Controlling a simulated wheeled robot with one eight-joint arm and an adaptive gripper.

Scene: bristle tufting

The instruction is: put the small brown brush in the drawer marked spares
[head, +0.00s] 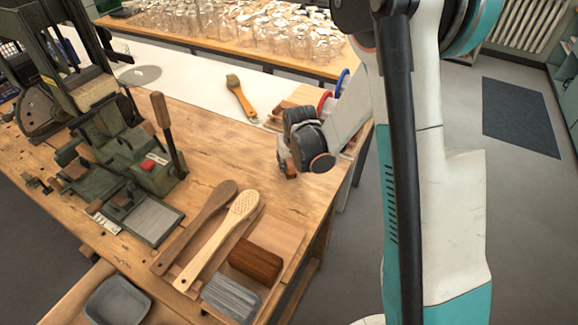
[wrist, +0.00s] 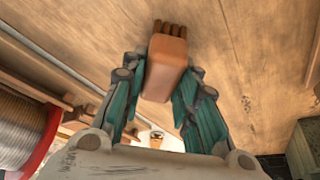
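My gripper (wrist: 162,88) has its two teal fingers against the sides of a small brown brush (wrist: 165,62), a rounded block with dark bristle tufts at its far end. In the head view my gripper hangs above the right part of the workbench, and a bit of the brown brush (head: 291,172) shows below it. Most of the brush is hidden there by my wrist. No drawer marked spares can be read in either view. A wooden, drawer-like box (head: 72,303) with a grey bin (head: 117,302) shows at the bottom left of the head view.
A tufting machine (head: 120,150) with an upright lever stands on the left of the workbench (head: 225,150). A yellow-handled brush (head: 240,97) lies behind. Red and blue spools are beside my gripper. Glass jars stand at the back.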

